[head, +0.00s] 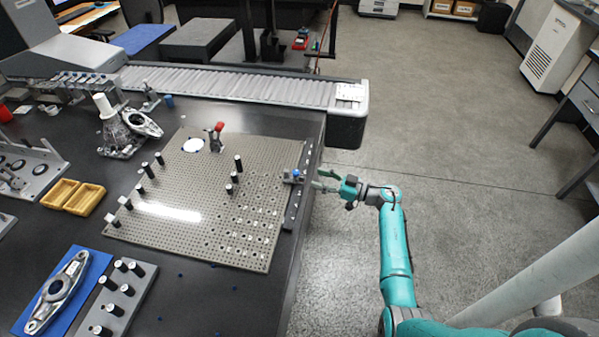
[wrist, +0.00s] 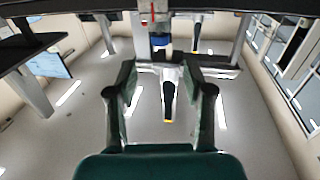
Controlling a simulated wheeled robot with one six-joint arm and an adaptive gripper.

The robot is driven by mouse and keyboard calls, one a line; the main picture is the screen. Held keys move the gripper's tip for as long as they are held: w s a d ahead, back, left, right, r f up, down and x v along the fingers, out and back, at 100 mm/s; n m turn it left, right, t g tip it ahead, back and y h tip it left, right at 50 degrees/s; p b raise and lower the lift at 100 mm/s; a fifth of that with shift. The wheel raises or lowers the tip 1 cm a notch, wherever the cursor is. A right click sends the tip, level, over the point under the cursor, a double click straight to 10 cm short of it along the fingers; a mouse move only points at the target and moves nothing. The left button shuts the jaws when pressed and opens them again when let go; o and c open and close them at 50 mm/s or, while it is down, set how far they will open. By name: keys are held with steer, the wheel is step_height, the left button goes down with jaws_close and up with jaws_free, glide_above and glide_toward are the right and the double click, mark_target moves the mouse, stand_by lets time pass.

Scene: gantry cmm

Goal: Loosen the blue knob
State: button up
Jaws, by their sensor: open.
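The blue knob (head: 296,173) sits on a small grey block on the rail along the right edge of the perforated plate. In the wrist view the blue knob (wrist: 161,43) shows at top centre, beyond my fingertips and roughly midway between them. My gripper (head: 320,180) is just off the table's right edge, reaching left toward the knob. In the wrist view my gripper (wrist: 160,82) has its two fingers spread wide with nothing held between them. A clear gap shows between the fingertips and the knob.
The perforated plate (head: 190,235) carries several black posts and a red-topped clamp (head: 218,128). The dark rail (head: 300,200) bounds it beside my gripper. A conveyor (head: 230,84) runs behind. The floor (head: 460,150) right of the table is open around my arm.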

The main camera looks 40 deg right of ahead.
mark_target(300, 180)
steer(key=x, duration=0.7)
steer(key=shift+w+a, duration=0.15)
steer(key=shift+w, duration=0.15)
jaws_close()
